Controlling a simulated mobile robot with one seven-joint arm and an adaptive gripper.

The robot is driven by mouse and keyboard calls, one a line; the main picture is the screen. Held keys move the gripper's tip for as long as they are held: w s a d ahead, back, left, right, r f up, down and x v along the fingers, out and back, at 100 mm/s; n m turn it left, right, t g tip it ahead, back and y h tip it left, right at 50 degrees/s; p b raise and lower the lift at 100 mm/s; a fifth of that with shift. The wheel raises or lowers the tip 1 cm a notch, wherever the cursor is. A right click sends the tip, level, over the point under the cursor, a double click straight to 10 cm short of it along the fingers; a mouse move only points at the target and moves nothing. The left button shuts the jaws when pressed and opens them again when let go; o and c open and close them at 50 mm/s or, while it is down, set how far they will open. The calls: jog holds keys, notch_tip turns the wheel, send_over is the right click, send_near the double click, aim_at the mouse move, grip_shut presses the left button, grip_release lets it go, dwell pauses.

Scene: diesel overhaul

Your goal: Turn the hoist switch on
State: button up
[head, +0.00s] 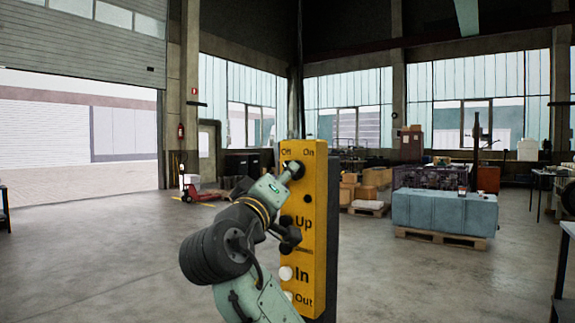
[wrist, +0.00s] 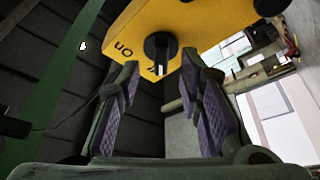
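The yellow hoist control box (head: 320,200) stands upright in the middle of the head view, with Off and On labels at its top. The hoist switch, a black rotary knob (wrist: 160,46), shows in the wrist view with a light mark on its near end. The On label appears upside down beside it; the Off label is mostly hidden. My gripper (wrist: 162,72) is open, one purple-padded finger on each side of the knob, with gaps between the pads and knob. In the head view, my gripper (head: 291,171) is at the top of the box and partly hides the knob.
Below the switch are the Up button (head: 286,222), the white In button (head: 286,273) and other buttons, some partly hidden by my arm. A teal covered block (head: 445,212) sits on a pallet to the right. Open floor (head: 110,255) lies left of my arm.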

jog(key=shift+p+x, duration=0.4)
jog(key=shift+x, duration=1.15)
jog(key=shift+f, duration=0.1)
jog(key=shift+c, duration=0.2)
grip_shut()
